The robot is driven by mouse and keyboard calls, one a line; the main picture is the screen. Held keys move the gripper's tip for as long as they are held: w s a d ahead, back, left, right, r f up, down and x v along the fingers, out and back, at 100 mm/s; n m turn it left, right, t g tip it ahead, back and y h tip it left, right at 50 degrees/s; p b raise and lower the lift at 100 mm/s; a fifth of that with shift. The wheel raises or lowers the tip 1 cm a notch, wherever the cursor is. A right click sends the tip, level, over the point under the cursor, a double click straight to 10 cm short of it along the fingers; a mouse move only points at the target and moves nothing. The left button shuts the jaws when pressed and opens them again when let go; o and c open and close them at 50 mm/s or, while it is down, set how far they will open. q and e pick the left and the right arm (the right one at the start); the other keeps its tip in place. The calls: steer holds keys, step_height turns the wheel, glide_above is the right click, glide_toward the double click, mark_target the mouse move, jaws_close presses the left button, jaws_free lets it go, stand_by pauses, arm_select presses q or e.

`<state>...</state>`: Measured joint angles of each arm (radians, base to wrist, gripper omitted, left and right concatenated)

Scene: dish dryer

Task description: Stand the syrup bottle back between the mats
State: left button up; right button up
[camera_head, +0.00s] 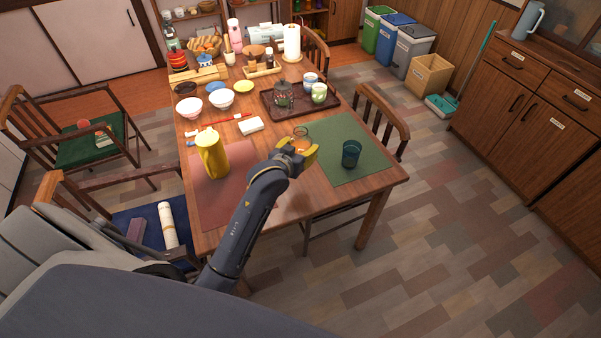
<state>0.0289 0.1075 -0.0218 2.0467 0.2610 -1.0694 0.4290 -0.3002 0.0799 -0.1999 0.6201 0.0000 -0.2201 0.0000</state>
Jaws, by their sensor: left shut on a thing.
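My left gripper (303,150), with yellow fingers, is over the table beside the left edge of the green mat (335,132). It is shut on the syrup bottle (301,142), a small clear vessel with amber contents. The gripper hides most of the bottle, and I cannot tell whether its base touches the table. The red mat (214,207) lies to the left, with bare wood between the two mats. My right gripper is not in view.
A yellow pitcher (212,155) stands on the red mat and a dark teal cup (351,154) on the green mat. A white block (251,125), red-tipped utensils and bowls lie behind. A dark tray (300,98) holds a teapot and cups.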

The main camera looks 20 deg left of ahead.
arm_select(q)
steer(key=shift+f, duration=5.85)
steer(key=shift+f, duration=0.1)
steer(key=o, duration=1.6)
steer(key=shift+f, duration=0.1)
steer(key=v, duration=1.2)
steer(key=shift+a+r, duration=0.1)
steer(key=shift+r, duration=0.1)
